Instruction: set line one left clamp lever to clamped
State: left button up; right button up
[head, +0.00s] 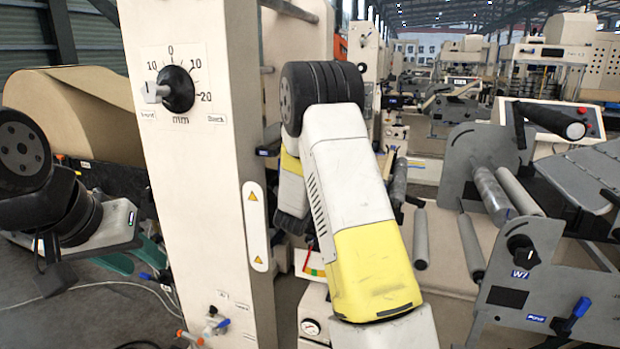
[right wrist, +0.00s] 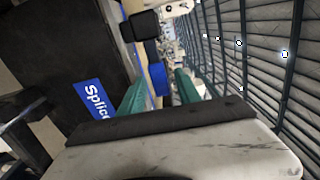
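In the right wrist view, a blue block-like end (right wrist: 158,79), possibly a lever handle, shows between the two teal fingers of my right gripper (right wrist: 163,82). The fingers stand apart with gaps on both sides of it; whether it lies between them or beyond is unclear. A blue "Splice" label (right wrist: 92,100) is on a dark panel to the left. In the head view my right gripper is hidden behind the pale column and my arm. My left gripper (head: 130,258) is at the left, teal fingers apart and empty. I cannot tell which part is the left clamp lever.
The pale column (head: 205,170) with a dial and knob (head: 176,90) stands close ahead. A brown roll (head: 80,115) is behind it at left. At right is a roller frame (head: 525,250) with a blue-handled lever (head: 577,312). A black block (right wrist: 145,25) is ahead of the right gripper.

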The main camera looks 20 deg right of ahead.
jog(key=shift+v, duration=2.4)
jog(key=s+a+r+n+g+y, duration=0.3)
jog(key=s+a+r+n+y, duration=0.7)
jog(key=n, duration=0.4)
jog(key=s+f+n+g+y, duration=0.2)
jog(key=s+n+g, duration=0.3)
jog(key=s, duration=2.1)
jog(key=n, duration=0.6)
jog(key=shift+n+g, duration=0.3)
jog(key=shift+g, duration=0.1)
jog(key=shift+s, duration=0.1)
